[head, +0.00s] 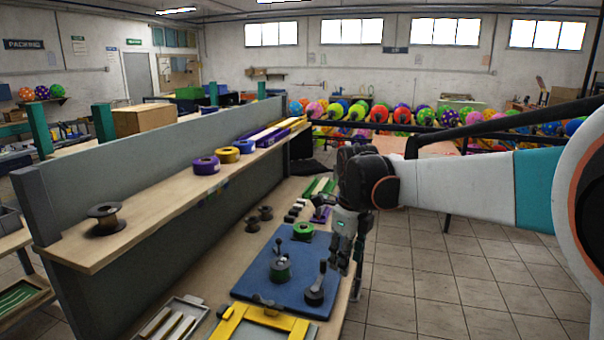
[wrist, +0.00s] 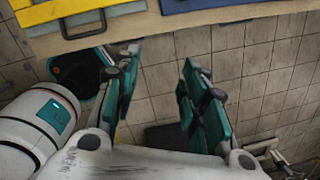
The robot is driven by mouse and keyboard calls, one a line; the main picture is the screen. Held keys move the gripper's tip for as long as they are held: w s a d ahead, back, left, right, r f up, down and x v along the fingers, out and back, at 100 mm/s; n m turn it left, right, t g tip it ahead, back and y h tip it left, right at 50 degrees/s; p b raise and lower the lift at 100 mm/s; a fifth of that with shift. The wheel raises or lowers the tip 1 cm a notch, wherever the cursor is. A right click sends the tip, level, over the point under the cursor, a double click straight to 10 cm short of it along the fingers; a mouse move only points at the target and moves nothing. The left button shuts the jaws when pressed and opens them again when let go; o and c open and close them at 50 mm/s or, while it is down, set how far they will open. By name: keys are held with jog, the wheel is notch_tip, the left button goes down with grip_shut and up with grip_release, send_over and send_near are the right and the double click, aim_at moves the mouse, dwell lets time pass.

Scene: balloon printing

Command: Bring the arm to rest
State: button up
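My gripper (head: 343,252) hangs from my arm at the right edge of the workbench in the head view, fingers pointing down, beside the blue mat (head: 250,292). In the wrist view, my gripper (wrist: 158,90) shows two teal fingers spread wide apart with only floor tiles between them, so it is open and empty. My white and teal arm (head: 455,185) reaches in from the right of the head view. A yellow frame (wrist: 30,40) and a corner of the blue mat (wrist: 205,10) show at the top of the wrist view.
The shelf (head: 130,235) above the bench carries several ribbon spools. The yellow frame (head: 235,325) lies at the near bench end. Tiled floor (head: 440,290) to the right is clear.

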jog(key=s+d+r+n+t, duration=0.2)
jog(key=s+d+n, duration=0.1)
jog(key=s+n, duration=0.45)
jog(key=s+d+r+n+t, duration=0.1)
jog(key=s+d+n, duration=0.2)
jog(key=s+n, duration=0.4)
jog(key=s+d+f+n+t, duration=0.1)
jog(key=s+f+n, duration=0.1)
jog(key=s+n, duration=0.4)
jog(key=s+d+f+n+t, duration=0.1)
jog(key=s+d+f+n, duration=0.1)
jog(key=s+n, duration=0.3)
jog(key=shift+s+d+f+n+t+b, duration=0.25)
jog(key=shift+s+f+n+t+b, duration=0.2)
jog(key=shift+s, duration=0.4)
jog(key=shift+c, duration=0.4)
